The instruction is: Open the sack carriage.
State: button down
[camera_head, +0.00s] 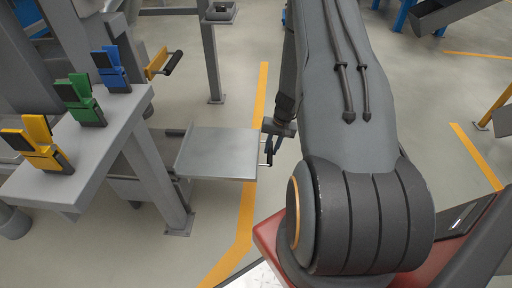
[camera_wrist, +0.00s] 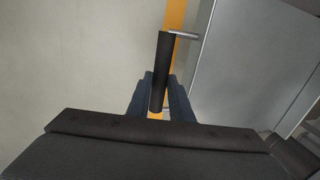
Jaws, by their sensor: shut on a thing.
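The sack carriage (camera_head: 218,153) is a flat grey metal plate that juts out to the right from the frame of the machine at the left. It also fills the right side of the wrist view (camera_wrist: 255,70). Its handle, a dark bar (camera_wrist: 161,75) on thin metal posts, stands at the carriage's outer edge. My gripper (camera_head: 270,146) is at this edge in the head view. In the wrist view my gripper (camera_wrist: 160,100) has its two blue-grey fingers on either side of the bar, shut on it. The bar's lower end is partly hidden between the fingers.
A grey shelf (camera_head: 50,190) with yellow, green and blue clamp-like levers stands left of the carriage. A yellow bracket with a dark handle (camera_head: 172,63) is behind it. A grey post (camera_head: 212,60) stands farther back. The floor right of the carriage has a yellow line (camera_head: 247,205).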

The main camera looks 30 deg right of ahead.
jog(key=shift+s+d, duration=0.5)
jog(key=shift+d, duration=0.25)
jog(key=c, duration=1.6)
grip_release()
jog(key=shift+r, duration=0.1)
jog(key=r, duration=0.2)
jog(key=r+p, duration=0.1)
jog(key=r, duration=0.2)
jog(key=s+d+r, duration=0.1)
jog(key=r, duration=0.1)
jog(key=shift+d+r+p, duration=0.1)
jog(key=shift+r+p, duration=0.15)
jog(key=shift+p, duration=0.05)
